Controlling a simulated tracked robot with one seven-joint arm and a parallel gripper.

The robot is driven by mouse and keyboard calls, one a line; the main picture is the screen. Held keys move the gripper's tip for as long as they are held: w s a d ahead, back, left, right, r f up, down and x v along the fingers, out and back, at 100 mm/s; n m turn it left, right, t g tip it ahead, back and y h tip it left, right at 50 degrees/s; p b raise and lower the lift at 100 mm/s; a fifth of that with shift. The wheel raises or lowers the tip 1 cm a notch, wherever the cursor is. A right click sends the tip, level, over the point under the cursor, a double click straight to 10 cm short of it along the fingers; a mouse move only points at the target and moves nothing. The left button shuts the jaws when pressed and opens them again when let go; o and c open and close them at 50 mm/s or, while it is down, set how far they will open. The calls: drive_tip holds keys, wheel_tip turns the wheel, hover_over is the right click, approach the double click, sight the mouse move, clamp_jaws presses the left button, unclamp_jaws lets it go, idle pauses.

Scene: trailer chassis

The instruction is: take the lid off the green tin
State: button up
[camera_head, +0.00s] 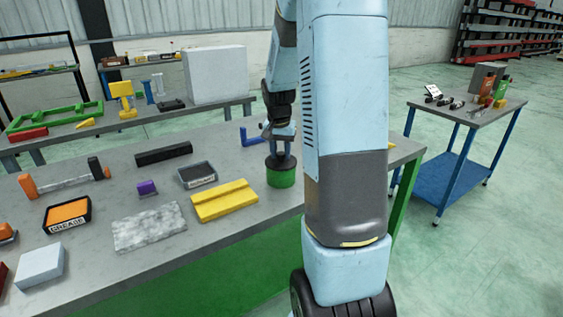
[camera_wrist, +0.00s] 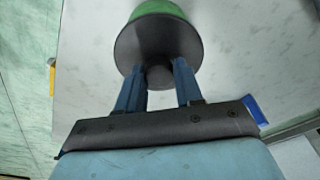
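The green tin (camera_head: 281,178) stands upright on the grey workbench, with its dark lid (camera_head: 280,162) on top. In the wrist view the lid (camera_wrist: 152,42) shows as a dark disc with a round knob (camera_wrist: 160,77), and the green side of the tin (camera_wrist: 160,8) shows beyond it. My gripper (camera_head: 280,152) points down directly above the tin. In the wrist view its two blue fingers (camera_wrist: 159,66) are apart, one on each side of the knob. They look very close to the knob, but I cannot tell whether they press on it.
A yellow block (camera_head: 224,200) and a dark labelled tray (camera_head: 197,175) lie left of the tin. A blue bracket (camera_head: 250,136) is behind it. Several other items cover the bench's left side. A blue trolley (camera_head: 462,125) with bottles stands apart at right.

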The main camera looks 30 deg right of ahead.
drive_tip(key=c, duration=0.6)
drive_tip(key=shift+r, duration=0.1)
